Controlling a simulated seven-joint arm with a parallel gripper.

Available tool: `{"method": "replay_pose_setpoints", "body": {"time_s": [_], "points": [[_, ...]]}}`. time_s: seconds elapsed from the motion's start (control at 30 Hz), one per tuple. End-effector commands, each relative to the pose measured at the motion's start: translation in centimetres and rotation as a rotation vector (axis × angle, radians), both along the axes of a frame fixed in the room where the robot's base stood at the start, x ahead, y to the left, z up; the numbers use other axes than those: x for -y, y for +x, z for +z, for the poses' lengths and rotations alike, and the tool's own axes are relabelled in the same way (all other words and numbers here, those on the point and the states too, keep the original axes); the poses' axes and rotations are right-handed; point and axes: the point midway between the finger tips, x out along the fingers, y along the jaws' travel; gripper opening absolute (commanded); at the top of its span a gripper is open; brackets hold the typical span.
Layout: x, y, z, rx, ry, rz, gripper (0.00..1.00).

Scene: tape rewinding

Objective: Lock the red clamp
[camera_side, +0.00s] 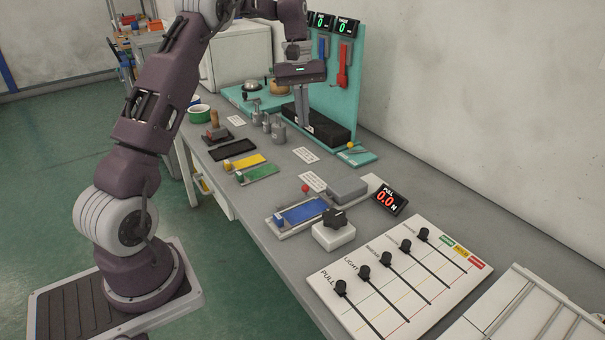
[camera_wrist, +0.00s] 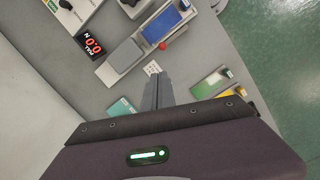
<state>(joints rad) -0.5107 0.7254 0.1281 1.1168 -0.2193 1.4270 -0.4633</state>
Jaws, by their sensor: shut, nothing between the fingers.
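The red clamp (camera_side: 342,76) is a red upright handle-like piece on the teal panel, under the right-hand display. A blue one (camera_side: 322,48) is beside it on the left. I cannot tell from its small size whether the red clamp is open or locked. My gripper (camera_side: 305,122) points down in front of the panel, left of the red clamp and lower, apart from it. Its fingers are together and empty. In the wrist view the shut fingers (camera_wrist: 157,92) show over the grey bench, and the red clamp is not seen there.
A black block (camera_side: 325,131) lies at the panel's foot, close to my fingers. Metal weights (camera_side: 278,132) stand to the left. Open bench lies along the wall.

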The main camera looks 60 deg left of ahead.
Motion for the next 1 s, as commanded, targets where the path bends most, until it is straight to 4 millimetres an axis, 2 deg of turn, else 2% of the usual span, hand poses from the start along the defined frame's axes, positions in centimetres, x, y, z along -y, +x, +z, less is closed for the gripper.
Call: {"method": "replay_pose_setpoints", "body": {"time_s": [0.03,0.1,0.27,0.57,0.67,0.77,1.0], "points": [[-1.5,0.4,-1.9,-0.026,-0.015,0.039,0.00],[-2.9,0.6,-3.8,-0.055,-0.033,0.084,0.00],[-4.3,0.7,-5.8,-0.082,-0.050,0.130,0.00],[-4.3,0.7,-5.9,-0.083,-0.051,0.130,0.00],[-4.1,0.6,-6.5,-0.086,-0.053,0.130,0.00],[-3.7,0.4,-8.1,-0.087,-0.053,0.130,0.00],[-2.4,0.0,-13.3,-0.087,-0.053,0.130,0.00]]}}
